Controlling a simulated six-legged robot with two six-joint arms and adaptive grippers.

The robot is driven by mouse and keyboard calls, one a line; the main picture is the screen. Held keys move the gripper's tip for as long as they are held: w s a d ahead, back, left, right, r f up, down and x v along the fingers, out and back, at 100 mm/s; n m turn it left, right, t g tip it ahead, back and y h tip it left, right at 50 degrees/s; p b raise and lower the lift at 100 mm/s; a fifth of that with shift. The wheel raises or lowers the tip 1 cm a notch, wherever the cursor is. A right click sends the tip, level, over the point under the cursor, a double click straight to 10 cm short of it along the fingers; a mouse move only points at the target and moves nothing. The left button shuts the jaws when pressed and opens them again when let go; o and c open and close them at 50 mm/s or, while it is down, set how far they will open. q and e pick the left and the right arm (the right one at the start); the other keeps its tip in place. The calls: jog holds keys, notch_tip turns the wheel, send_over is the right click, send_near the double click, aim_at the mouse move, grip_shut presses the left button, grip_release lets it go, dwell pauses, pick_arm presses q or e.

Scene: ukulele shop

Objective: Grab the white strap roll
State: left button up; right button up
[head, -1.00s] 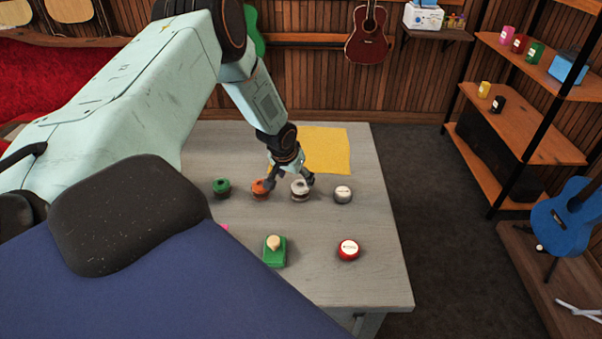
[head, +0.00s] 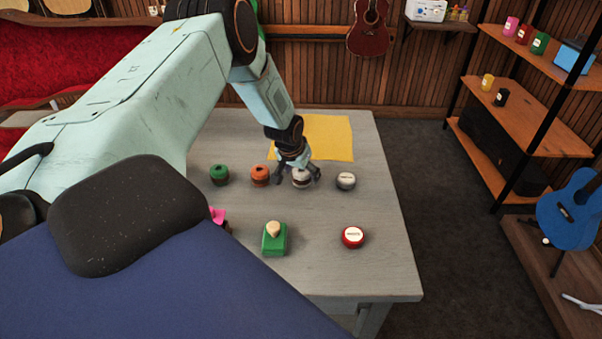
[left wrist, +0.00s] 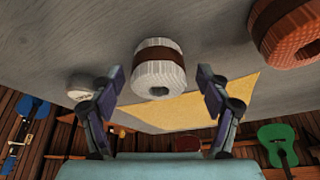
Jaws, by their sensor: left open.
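The white strap roll (head: 301,178) stands on the grey table, a white coil with a dark brown band around it. In the left wrist view the white strap roll (left wrist: 159,68) lies ahead of and between the two fingers. My left gripper (head: 298,174) is open at the roll, with its fingers on either side; in the left wrist view the gripper (left wrist: 160,88) holds nothing. I cannot tell whether a finger touches the roll. My right gripper is not in view.
An orange roll (head: 260,175) and a green roll (head: 219,174) stand left of the white one. A round white-topped tin (head: 346,180) is close on its right. A green stamp-like object (head: 274,240) and a red tin (head: 352,237) are nearer. A yellow cloth (head: 328,138) lies behind.

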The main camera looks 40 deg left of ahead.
pick_arm(q)
jog(key=shift+d+r, duration=0.1)
jog(key=shift+r, duration=0.05)
jog(key=shift+c, duration=1.1)
jog(key=shift+w+f, duration=0.2)
jog(key=shift+w, duration=0.05)
jog(key=c, duration=0.4)
jog(key=shift+s+r, duration=0.15)
jog(key=shift+s, duration=0.15)
jog(key=c, duration=0.7)
jog(key=shift+w, duration=0.2)
